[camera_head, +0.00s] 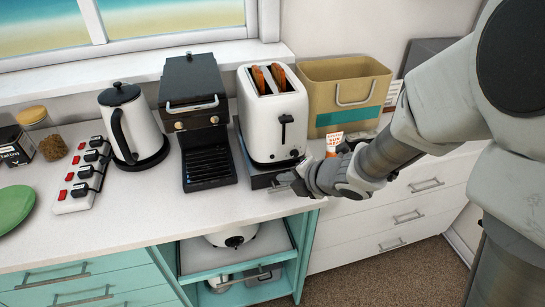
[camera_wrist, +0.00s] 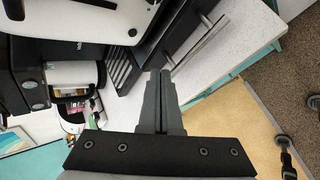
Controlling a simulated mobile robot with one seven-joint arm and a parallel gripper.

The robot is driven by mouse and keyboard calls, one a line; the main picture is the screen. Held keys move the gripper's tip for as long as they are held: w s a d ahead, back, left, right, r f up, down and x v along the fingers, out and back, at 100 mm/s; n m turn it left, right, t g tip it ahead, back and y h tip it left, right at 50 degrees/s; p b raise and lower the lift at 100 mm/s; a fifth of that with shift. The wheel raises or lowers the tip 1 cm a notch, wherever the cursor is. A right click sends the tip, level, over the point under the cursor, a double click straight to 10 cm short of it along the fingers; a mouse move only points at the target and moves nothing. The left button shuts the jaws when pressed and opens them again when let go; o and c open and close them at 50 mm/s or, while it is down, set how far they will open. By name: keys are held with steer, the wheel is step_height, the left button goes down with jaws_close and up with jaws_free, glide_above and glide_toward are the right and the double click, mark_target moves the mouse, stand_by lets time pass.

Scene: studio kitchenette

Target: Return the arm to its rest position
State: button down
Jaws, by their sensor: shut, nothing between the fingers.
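My gripper (camera_head: 297,183) is at the counter's front edge, just in front of the white toaster (camera_head: 273,120) and its dark base (camera_head: 268,179). In the wrist view my gripper (camera_wrist: 161,72) shows its two dark fingers pressed together with nothing between them. My arm (camera_head: 395,150) reaches in from the right, stretched out over the front of the counter. The fingertips look close to the dark base's front bar (camera_wrist: 198,42); I cannot tell if they touch.
Two toast slices (camera_head: 268,77) stand in the toaster. A coffee machine (camera_head: 195,110), a kettle (camera_head: 130,125) and a power strip (camera_head: 82,175) stand to the left. A tan bin (camera_head: 345,90) is behind my arm. Below is an open teal cabinet (camera_head: 165,258); carpet (camera_head: 400,258) lies right.

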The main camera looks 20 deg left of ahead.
steer(key=d+r+m+t+h, duration=0.2)
steer(key=d+r+m+h, duration=0.3)
steer(key=d+m, duration=0.4)
steer(key=d+r+m+t+h, duration=0.1)
steer(key=d+r+m+h, duration=0.2)
steer(key=d+r+m, duration=0.65)
steer(key=s+d+m+g, duration=0.1)
steer(key=s+d+m, duration=0.1)
steer(key=s+m, duration=0.2)
steer(key=s+d+r+m+g, duration=0.1)
steer(key=s+m, duration=0.3)
steer(key=s, duration=0.4)
steer(key=s+d+m+g, duration=0.1)
steer(key=s+d+m, duration=0.2)
steer(key=s, duration=0.3)
steer(key=shift+d+r+m, duration=0.15)
steer(key=shift+d+m, duration=0.1)
steer(key=shift+m, duration=0.6)
